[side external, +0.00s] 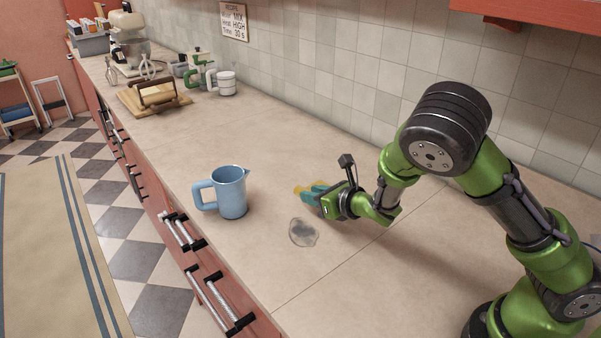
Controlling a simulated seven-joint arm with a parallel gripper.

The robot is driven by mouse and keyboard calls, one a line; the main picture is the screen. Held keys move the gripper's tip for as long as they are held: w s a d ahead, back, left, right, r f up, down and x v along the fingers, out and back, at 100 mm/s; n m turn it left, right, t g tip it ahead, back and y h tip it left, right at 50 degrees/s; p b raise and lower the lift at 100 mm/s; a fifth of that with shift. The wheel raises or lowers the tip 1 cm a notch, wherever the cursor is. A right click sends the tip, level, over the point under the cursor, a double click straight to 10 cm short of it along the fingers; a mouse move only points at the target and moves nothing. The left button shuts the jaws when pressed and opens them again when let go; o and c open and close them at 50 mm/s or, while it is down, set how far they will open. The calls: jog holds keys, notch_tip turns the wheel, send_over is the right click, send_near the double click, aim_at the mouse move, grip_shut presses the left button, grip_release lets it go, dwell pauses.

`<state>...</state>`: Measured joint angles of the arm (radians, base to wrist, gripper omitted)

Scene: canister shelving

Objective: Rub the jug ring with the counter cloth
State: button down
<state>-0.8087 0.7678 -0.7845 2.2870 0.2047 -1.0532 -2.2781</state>
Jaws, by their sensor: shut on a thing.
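The blue jug (231,192) stands upright on the counter, left of my gripper, with its handle to the left. The jug ring (303,232) is a greyish, roundish mark on the bare counter, to the right of and nearer than the jug. My gripper (325,200) is low over the counter, just beyond the ring and slightly right. It is shut on a small teal and yellow thing, which looks like the counter cloth (304,191). The cloth is apart from the ring. My gripper hides part of it, and I cannot tell whether it touches the counter.
A wooden board (155,103) with a dark-handled item, a white mug (226,84), a green-framed press (198,70) and a stand mixer (128,40) stand farther back. The tiled wall bounds the counter behind; its front edge is left. The counter around the ring is clear.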

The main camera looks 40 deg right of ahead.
jog(key=s+a+r, duration=0.1)
jog(key=a+r, duration=0.2)
jog(key=a, duration=0.3)
jog(key=shift+s+d+f, duration=0.1)
jog(key=shift+d+f, duration=0.05)
jog(key=shift+f, duration=0.9)
jog(key=shift+s+d+f, duration=0.1)
jog(key=shift+d+f, duration=0.1)
jog(key=shift+f, duration=0.85)
jog(key=shift+s+d+f, duration=0.1)
jog(key=shift+d+f, duration=0.05)
jog(key=shift+f, duration=0.9)
jog(key=shift+w+a+f, duration=0.1)
jog(key=shift+a+f, duration=0.1)
jog(key=shift+f, duration=0.75)
jog(key=shift+a, duration=3.75)
jog(key=shift+d, duration=4.05)
jog(key=s, duration=0.3)
jog(key=shift+s+a, duration=0.15)
jog(key=shift+s, duration=0.1)
jog(key=shift+a, duration=3.9)
jog(key=shift+w+d, duration=0.1)
jog(key=shift+d, duration=4)
jog(key=r, duration=0.5)
jog(key=shift+a+r, duration=0.2)
jog(key=shift+r, duration=1.4)
